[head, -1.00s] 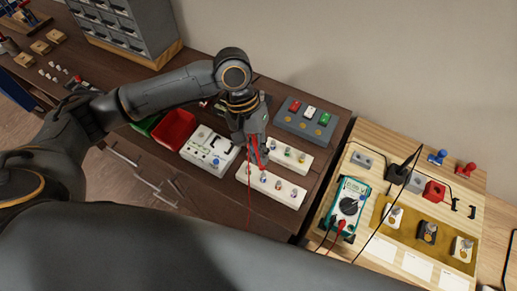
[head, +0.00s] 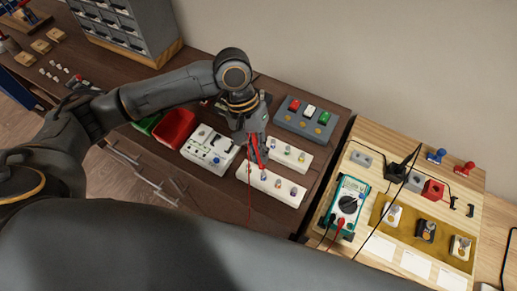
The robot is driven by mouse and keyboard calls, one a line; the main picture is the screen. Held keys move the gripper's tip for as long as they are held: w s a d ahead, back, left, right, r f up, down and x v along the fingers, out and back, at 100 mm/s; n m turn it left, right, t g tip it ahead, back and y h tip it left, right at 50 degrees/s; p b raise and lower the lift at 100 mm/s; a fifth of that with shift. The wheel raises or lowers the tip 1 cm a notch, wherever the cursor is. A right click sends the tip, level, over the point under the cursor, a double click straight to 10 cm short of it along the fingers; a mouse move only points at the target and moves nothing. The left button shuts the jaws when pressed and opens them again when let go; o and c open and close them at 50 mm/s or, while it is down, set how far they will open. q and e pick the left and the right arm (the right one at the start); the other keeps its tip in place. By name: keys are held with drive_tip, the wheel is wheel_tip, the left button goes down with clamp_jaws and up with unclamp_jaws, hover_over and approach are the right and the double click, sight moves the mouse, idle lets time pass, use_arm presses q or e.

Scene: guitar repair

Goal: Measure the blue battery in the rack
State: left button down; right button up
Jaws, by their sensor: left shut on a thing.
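My left gripper (head: 257,150) reaches in from the left and points down over the white racks. It is shut on a red probe (head: 254,158), whose thin red lead hangs below. The probe tip is close to the two white racks, but I cannot tell whether it touches anything. The nearer white rack (head: 252,183) and the farther white rack (head: 303,163) hold several small pieces. I cannot make out for certain which piece is the blue battery. The teal multimeter (head: 347,204) stands on the light wooden bench at the right with leads plugged in. My right gripper is not in view.
A grey block with coloured tops (head: 303,121) stands behind the white racks. A white device (head: 208,150) and a red bin (head: 176,128) are to the left. A black lead (head: 379,222) crosses the right bench. A gap separates the two benches.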

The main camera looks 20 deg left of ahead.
use_arm(q)
drive_tip(key=shift+f, duration=0.5)
idle(0.4)
drive_tip(key=shift+p, duration=0.7)
idle(2.4)
idle(1.8)
wheel_tip(320, 180, up, 6)
drive_tip(key=p, duration=0.9)
